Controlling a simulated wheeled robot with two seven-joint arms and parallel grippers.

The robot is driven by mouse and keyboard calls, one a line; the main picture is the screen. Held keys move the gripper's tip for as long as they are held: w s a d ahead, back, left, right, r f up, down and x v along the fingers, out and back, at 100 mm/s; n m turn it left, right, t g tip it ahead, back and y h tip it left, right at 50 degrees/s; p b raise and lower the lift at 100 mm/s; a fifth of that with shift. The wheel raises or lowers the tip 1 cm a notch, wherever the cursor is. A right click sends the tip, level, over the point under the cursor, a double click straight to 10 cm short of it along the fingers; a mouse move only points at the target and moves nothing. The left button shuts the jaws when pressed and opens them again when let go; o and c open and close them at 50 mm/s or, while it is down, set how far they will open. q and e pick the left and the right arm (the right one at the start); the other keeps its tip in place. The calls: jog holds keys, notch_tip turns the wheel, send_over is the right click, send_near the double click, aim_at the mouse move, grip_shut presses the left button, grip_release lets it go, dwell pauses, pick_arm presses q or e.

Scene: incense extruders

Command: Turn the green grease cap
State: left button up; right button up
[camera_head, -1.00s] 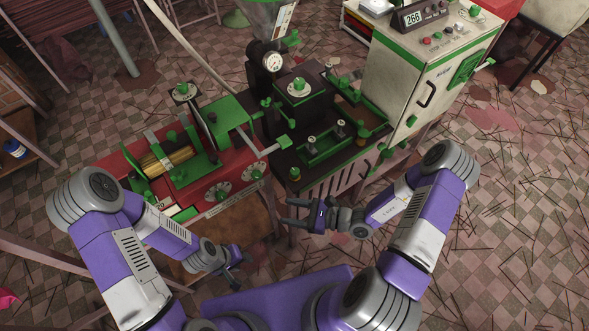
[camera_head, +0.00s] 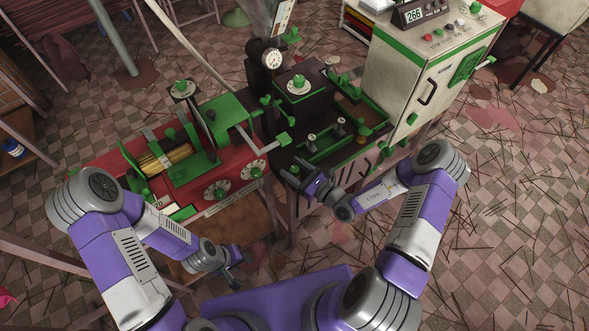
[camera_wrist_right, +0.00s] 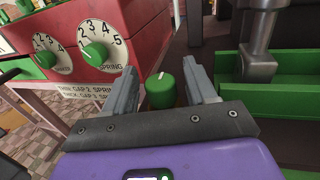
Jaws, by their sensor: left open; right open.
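A round green cap with a white mark (camera_wrist_right: 161,91), which looks like the grease cap, shows in the right wrist view. It stands between the two open fingers of my right gripper (camera_wrist_right: 163,85), with gaps visible at both sides. In the head view my right gripper (camera_head: 286,169) is at the near left corner of the dark machine (camera_head: 315,165); its fingers largely cover the cap there. My left gripper (camera_head: 238,268) is open and empty, low in front of the red machine and away from the cap.
The red machine (camera_head: 187,187) with numbered dials (camera_wrist_right: 97,53) stands left of the cap. A green tray with metal posts (camera_head: 322,148) lies just right of it. A green handle (camera_head: 283,140) sticks out nearby. A white control cabinet (camera_head: 425,75) stands at the right.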

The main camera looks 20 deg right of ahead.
jog(key=c, duration=0.9)
jog(key=shift+r+m+t+h+p, duration=0.15)
jog(key=shift+m+t+h+p, duration=0.3)
jog(key=shift+h+p, duration=0.35)
jog(key=shift+c, duration=0.2)
jog(key=m+t+h+p, duration=0.1)
jog(key=m+h+p, duration=0.3)
jog(key=h+p, duration=0.1)
jog(key=m+t+h+p, duration=0.1)
jog(key=m+h+p, duration=0.2)
jog(key=h+p, duration=0.2)
jog(key=shift+a+m+h, duration=0.1)
jog(key=shift+m+h, duration=0.25)
jog(key=shift+h, duration=0.35)
jog(key=shift+m+h+p, duration=0.5)
jog(key=shift+h, duration=0.2)
jog(key=shift+m+g+h, duration=0.45)
jog(key=shift+m+h, duration=0.35)
jog(key=shift+h, duration=0.4)
jog(key=m+h, duration=0.1)
jog(key=g+h, duration=0.1)
jog(key=shift+f+m+h, duration=0.3)
jog(key=shift+m, duration=0.1)
jog(key=shift+r+m+g+h+b, duration=0.1)
jog(key=shift+m+g+h+b, duration=0.4)
jog(key=shift+h, duration=0.2)
